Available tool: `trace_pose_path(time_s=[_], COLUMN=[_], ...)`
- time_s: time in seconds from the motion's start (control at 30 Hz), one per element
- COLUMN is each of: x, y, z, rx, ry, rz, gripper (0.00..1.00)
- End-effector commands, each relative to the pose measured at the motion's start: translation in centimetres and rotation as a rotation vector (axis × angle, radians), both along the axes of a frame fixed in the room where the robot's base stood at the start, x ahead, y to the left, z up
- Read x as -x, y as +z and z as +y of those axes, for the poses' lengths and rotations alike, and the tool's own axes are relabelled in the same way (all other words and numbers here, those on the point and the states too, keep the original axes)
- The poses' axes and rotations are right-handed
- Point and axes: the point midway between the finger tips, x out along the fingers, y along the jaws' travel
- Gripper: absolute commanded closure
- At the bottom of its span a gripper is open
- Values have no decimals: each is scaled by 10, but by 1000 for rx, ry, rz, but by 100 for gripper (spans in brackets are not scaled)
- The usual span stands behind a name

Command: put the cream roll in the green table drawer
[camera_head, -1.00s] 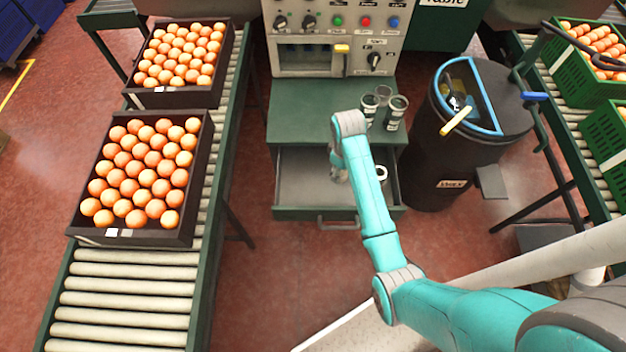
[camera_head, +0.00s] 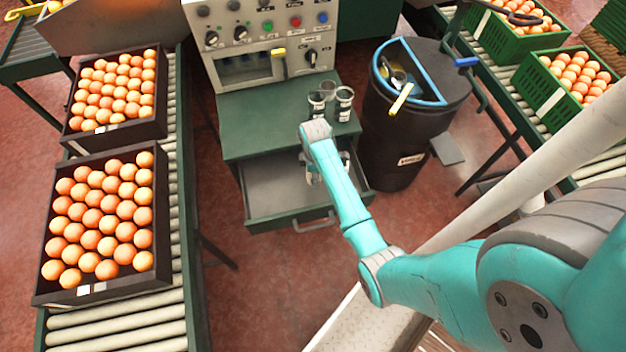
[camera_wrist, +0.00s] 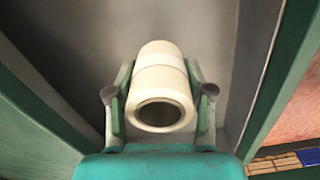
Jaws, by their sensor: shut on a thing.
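The cream roll (camera_wrist: 162,80) is a hollow cylinder with its open end towards the camera in the wrist view. My gripper (camera_wrist: 160,95) is shut on it, one finger on each side. The green table drawer (camera_head: 270,218) is pulled open under the workbench, with a grey inside. In the wrist view, the roll is over the drawer's grey floor (camera_wrist: 215,35), between its green sides. I cannot tell if it touches the floor. In the head view, my gripper (camera_head: 325,172) is low over the drawer's right part, and my arm mostly hides the roll.
Several small jars (camera_head: 343,103) stand on the green bench top (camera_head: 260,120) above the drawer. A black bin (camera_head: 395,150) stands close on the right.

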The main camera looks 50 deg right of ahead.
Motion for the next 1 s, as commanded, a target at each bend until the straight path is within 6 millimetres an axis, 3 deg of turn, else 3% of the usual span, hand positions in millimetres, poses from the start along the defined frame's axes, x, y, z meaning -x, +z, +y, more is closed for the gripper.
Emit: trace_pose_path(time_s=[0.3,0.73,0.77,0.83,1.0], x=[0,0,0,0,0], y=[-37,-44,-44,-44,-44], z=[0,0,0,0,0], rx=[-1,1,1,1,1], ry=[0,-1,-1,-1,-1], rz=[1,-1,-1,-1,-1], gripper=[82,82,43,26,23])
